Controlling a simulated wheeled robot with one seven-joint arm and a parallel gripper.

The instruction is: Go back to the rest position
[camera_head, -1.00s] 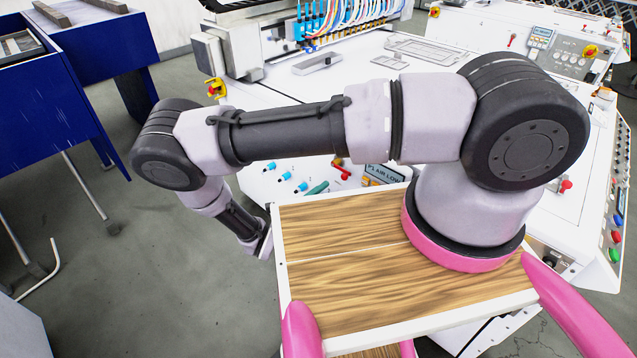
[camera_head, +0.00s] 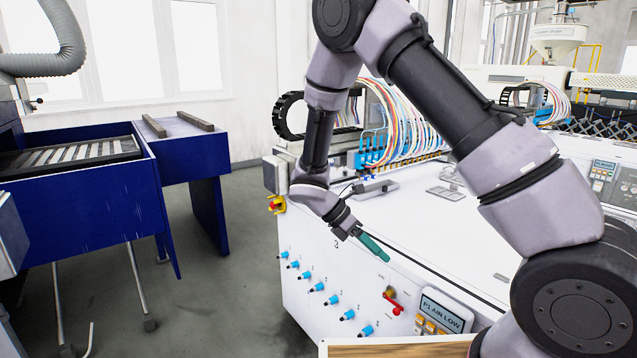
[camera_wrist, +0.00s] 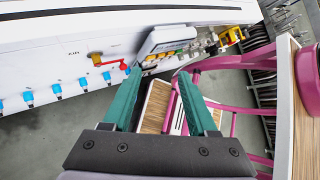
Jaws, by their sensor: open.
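My gripper (camera_head: 372,247) shows in the head view at the end of my raised, folded arm, in front of the white machine (camera_head: 335,280) and near its top edge. In the wrist view my gripper (camera_wrist: 157,93) has two green fingers spread well apart, with nothing between them. Beyond the fingers lie a wood-patterned surface (camera_wrist: 155,105) and the floor. I cannot tell from the head view how far the fingers are from the machine's front panel.
Colored hoses (camera_head: 405,125) rise behind. A blue bench (camera_head: 85,210) stands left, with open floor (camera_head: 225,290) between.

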